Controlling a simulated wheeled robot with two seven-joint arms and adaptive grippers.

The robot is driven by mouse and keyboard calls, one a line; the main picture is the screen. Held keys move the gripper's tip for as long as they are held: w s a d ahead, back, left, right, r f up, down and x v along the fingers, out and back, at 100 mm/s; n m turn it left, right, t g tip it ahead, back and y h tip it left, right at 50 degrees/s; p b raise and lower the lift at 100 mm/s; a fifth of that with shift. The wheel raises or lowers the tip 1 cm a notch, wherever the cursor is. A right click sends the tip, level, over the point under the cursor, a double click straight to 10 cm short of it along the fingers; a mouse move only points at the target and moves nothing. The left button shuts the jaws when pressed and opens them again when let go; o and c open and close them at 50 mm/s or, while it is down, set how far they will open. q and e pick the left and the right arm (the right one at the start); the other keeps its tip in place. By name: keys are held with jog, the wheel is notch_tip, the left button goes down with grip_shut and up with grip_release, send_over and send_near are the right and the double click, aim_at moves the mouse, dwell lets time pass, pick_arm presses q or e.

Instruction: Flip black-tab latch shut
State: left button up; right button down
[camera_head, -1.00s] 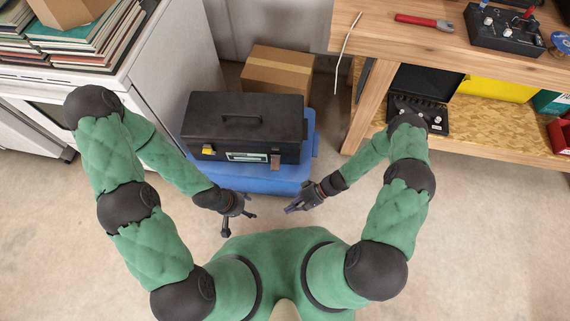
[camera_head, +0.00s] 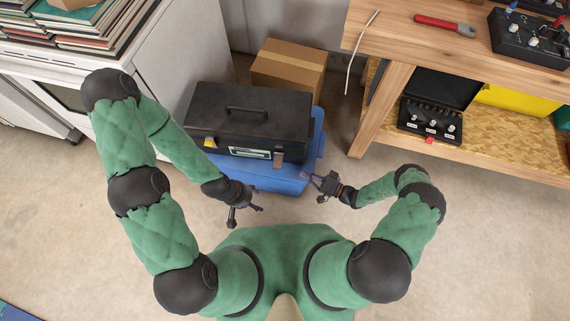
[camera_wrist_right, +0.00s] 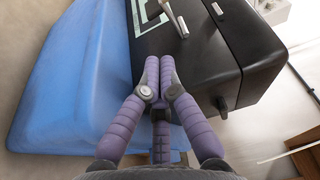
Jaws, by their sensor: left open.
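A black toolbox (camera_head: 247,118) lies on a blue bin (camera_head: 270,181) with its lid down. Its front carries a yellow-tabbed latch (camera_head: 210,142) at left and a brownish-tabbed latch (camera_head: 278,158) at right. In the right wrist view, a dark grey-black tab (camera_wrist_right: 222,106) sticks out from the toolbox's end face, which is hidden in the head view. My right gripper (camera_head: 313,187) is beside the bin's front right corner, apart from the tab. Its purple fingers (camera_wrist_right: 160,62) have their tips close together; their grip opening is unclear. My left gripper (camera_head: 244,215) is open and empty in front of the bin.
A cardboard box (camera_head: 289,68) stands behind the toolbox. A wooden workbench (camera_head: 393,97) is at right, with an open black case (camera_head: 433,121) on its lower shelf. A white stove (camera_head: 180,50) is at left. The floor between bin and bench is clear.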

aim_at(278, 161)
pick_arm(q)
notch_tip(278, 161, down, 2)
jog(key=shift+f+b, duration=0.15)
jog(key=shift+b, duration=1)
pick_arm(e)
jog(key=x, duration=1)
jog(key=shift+s, duration=0.1)
jog(key=shift+r+p, duration=0.1)
jog(key=shift+p, duration=0.2)
jog(key=shift+m, duration=0.4)
pick_arm(q)
jog(key=shift+w+r+p, duration=0.35)
jog(key=shift+w+r, duration=0.3)
jog(key=shift+w, duration=0.1)
pick_arm(e)
jog(key=shift+s+r, duration=0.1)
